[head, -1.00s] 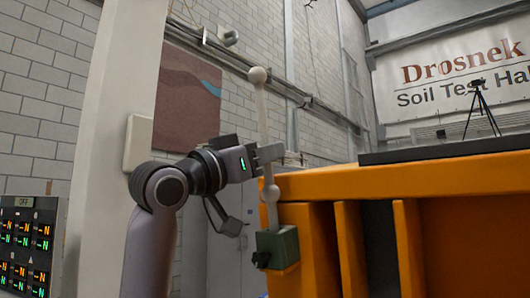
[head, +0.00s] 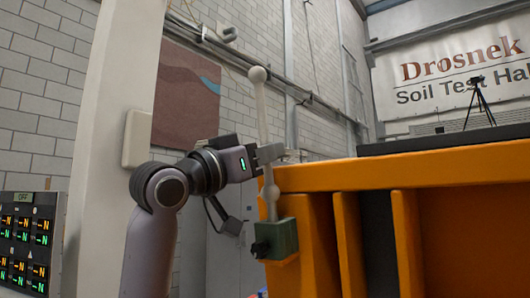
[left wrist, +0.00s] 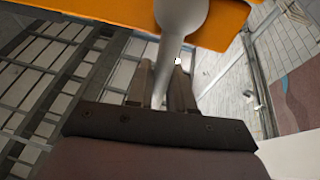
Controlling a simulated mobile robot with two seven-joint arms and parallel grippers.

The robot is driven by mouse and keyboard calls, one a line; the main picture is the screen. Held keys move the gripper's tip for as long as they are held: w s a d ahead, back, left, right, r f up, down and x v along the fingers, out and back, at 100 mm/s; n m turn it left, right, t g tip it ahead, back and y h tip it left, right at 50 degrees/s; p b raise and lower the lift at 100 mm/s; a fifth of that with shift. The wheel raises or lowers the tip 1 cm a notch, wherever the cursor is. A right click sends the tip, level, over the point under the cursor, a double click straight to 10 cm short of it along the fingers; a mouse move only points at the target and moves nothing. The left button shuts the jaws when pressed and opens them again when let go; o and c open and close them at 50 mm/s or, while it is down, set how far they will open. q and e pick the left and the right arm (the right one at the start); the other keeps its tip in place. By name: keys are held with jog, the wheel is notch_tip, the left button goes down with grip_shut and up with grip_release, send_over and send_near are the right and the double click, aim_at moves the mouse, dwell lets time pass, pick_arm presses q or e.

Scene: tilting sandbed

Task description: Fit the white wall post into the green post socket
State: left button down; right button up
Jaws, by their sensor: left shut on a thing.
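The white wall post (head: 263,115) is a pale rod with a ball at its top and another ball lower down. It stands nearly upright, leaning slightly. My left gripper (head: 270,153) is shut on it between the two balls. The post's lower end meets the top of the green post socket (head: 284,240), and I cannot see how deep it sits. The socket is a green block with a black knob, on the corner of the orange box. In the left wrist view the post (left wrist: 180,14) runs between the fingers (left wrist: 162,90). My right gripper is not in view.
The orange box (head: 400,176) with ribbed sides fills the right side, close to the post. A dark slab (head: 450,141) lies on its top. A pale column (head: 115,90) and a lit control panel (head: 30,240) stand at the left. Space above the post is free.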

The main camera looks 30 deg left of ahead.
aim_at(259, 123)
pick_arm(q)
jog(key=shift+w+f+b, duration=0.2)
jog(key=shift+f+b, duration=0.6)
jog(key=shift+f, duration=0.5)
jog(key=shift+c, duration=2.2)
grip_release()
jog(key=shift+r, duration=0.15)
jog(key=shift+s+a+r+p, duration=0.1)
jog(key=shift+s+r+p, duration=0.05)
jog(key=shift+r+p, duration=0.35)
jog(key=shift+s+a+r+p, duration=0.1)
jog(key=shift+r+p, duration=0.3)
jog(key=shift+r, duration=0.1)
jog(key=shift+d+r+p, duration=0.15)
jog(key=shift+r+p, duration=0.45)
jog(key=r+p, duration=0.2)
jog(key=s+r+p, duration=0.1)
jog(key=r+p, duration=0.1)
jog(key=shift+r, duration=0.3)
jog(key=shift+f, duration=0.1)
